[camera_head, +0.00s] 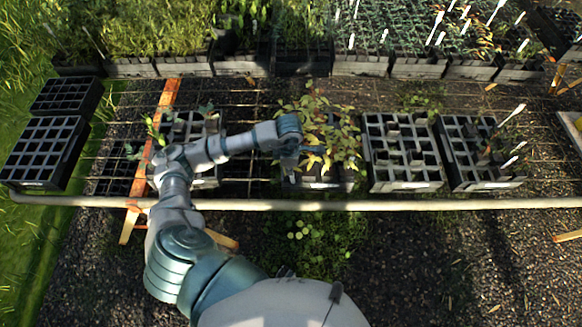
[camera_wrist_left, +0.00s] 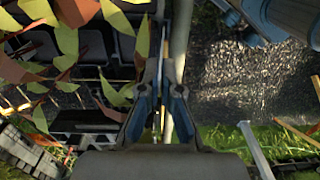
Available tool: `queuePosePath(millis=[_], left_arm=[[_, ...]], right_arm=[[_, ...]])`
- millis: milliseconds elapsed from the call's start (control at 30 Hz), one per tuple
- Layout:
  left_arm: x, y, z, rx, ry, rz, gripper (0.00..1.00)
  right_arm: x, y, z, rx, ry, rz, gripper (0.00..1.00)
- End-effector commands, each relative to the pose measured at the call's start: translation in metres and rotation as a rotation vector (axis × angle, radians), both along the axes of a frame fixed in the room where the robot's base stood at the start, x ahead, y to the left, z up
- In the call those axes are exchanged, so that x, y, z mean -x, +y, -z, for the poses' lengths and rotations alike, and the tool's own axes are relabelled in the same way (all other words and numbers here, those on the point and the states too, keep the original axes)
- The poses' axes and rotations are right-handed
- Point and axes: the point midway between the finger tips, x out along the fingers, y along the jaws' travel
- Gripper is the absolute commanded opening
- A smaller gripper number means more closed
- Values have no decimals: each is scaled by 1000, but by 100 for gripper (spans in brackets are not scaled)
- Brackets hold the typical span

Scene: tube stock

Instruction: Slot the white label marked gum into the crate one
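My left gripper (camera_head: 290,172) is low at the front left of a black crate with leafy yellow-red plants (camera_head: 335,182). In the left wrist view its two fingers (camera_wrist_left: 161,95) flank a thin dark upright strip; I cannot tell whether they grip it. Leaves crowd the left of that view. White labels stand at the right crate, an upper one (camera_head: 513,114) and lower ones (camera_head: 514,160). No writing is readable, so I cannot tell which label is gum or which crate is crate one. My right gripper is out of view.
Two mostly empty celled crates (camera_head: 404,186) (camera_head: 487,184) stand to the right, and others (camera_head: 40,152) at the far left. A pale rail (camera_head: 400,203) runs along the front. Planted trays (camera_head: 360,66) line the back. Dark gravel (camera_head: 440,260) lies open in front.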

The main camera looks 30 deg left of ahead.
Motion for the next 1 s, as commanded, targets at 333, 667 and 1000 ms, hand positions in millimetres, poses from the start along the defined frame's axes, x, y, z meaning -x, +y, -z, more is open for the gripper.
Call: queuePosePath(millis=[333, 667, 1000], left_arm=[[-1, -1, 17, -6, -1, -3, 0], [-1, 0, 25, -3, -2, -2, 0], [-1, 1, 26, -5, -3, -3, 0]], right_arm=[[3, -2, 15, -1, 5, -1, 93], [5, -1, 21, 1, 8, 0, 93], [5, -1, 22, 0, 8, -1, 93]])
